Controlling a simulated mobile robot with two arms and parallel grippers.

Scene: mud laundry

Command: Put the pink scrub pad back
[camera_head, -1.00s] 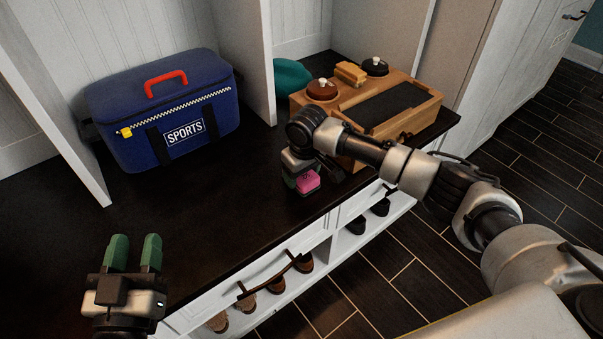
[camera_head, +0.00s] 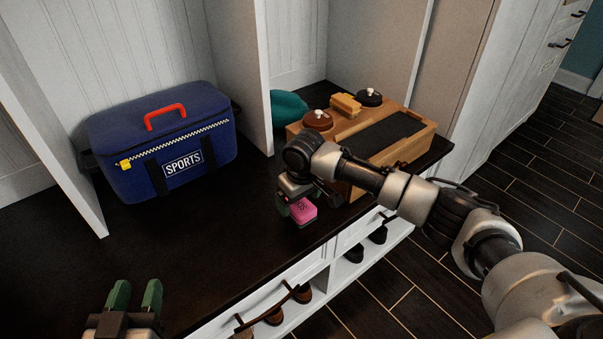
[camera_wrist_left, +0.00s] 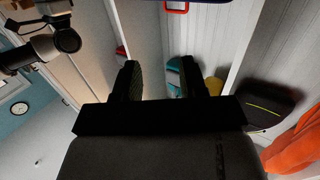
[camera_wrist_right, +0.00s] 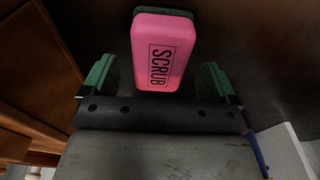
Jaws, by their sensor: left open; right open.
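The pink scrub pad (camera_head: 303,211) rests on the dark countertop near its front edge, in front of the wooden shoe-care box. In the right wrist view the pad (camera_wrist_right: 164,50), marked SCRUB with a dark green layer on its far side, stands between the fingers. My right gripper (camera_wrist_right: 158,82) is open, one green finger to each side of the pad, with visible gaps. In the head view the right gripper (camera_head: 295,208) is partly hidden by its own wrist. My left gripper (camera_head: 134,296) is open and empty at the lower left, over the counter.
The wooden box (camera_head: 352,190) holds a dark panel, two round knobbed tins (camera_head: 317,120) and a wooden brush (camera_head: 345,104). A blue SPORTS bag (camera_head: 165,140) stands at left. A white divider (camera_head: 240,70) rises between them. Shoes (camera_head: 302,293) sit on shelves below. The counter's middle is clear.

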